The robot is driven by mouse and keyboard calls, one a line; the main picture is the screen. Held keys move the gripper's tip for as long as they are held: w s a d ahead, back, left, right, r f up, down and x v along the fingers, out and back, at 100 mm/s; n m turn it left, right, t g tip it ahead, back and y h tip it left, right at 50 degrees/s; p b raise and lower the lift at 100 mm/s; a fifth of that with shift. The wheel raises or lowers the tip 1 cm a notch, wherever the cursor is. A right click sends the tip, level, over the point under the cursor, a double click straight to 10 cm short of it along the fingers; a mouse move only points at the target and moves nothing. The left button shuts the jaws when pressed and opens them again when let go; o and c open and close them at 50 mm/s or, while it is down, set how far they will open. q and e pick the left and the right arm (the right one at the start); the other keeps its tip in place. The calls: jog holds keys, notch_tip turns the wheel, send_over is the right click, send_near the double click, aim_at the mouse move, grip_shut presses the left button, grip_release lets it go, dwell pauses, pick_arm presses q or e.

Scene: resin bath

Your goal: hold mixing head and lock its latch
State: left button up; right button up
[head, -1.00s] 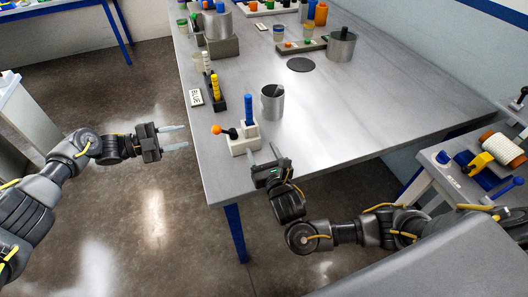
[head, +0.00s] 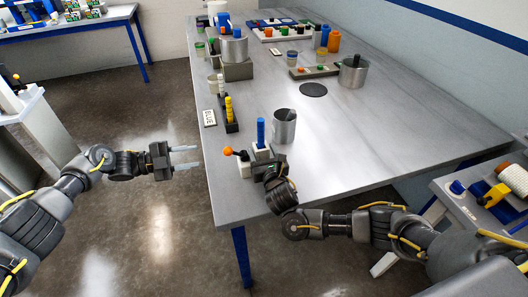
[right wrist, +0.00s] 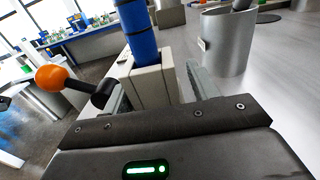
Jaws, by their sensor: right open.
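The mixing head is a pale block (head: 262,153) with an upright blue cylinder (head: 261,132), near the table's front left corner. Its latch is a black lever with an orange ball (head: 228,151), sticking out to the left; the ball also shows in the right wrist view (right wrist: 52,77). My right gripper (head: 267,165) is open at the block. In the right wrist view its fingers lie on either side of the pale block (right wrist: 152,86); I cannot tell whether they touch it. My left gripper (head: 190,158) is open and empty, left of the table edge, apart from the latch.
A grey metal cup (head: 284,128) stands right behind the mixing head. A black rack with yellow pieces (head: 230,115) and a label plate (head: 209,118) lie further back on the left. The table (head: 350,140) is bare to the right of the cup.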

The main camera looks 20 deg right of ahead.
jog(key=c, duration=1.1)
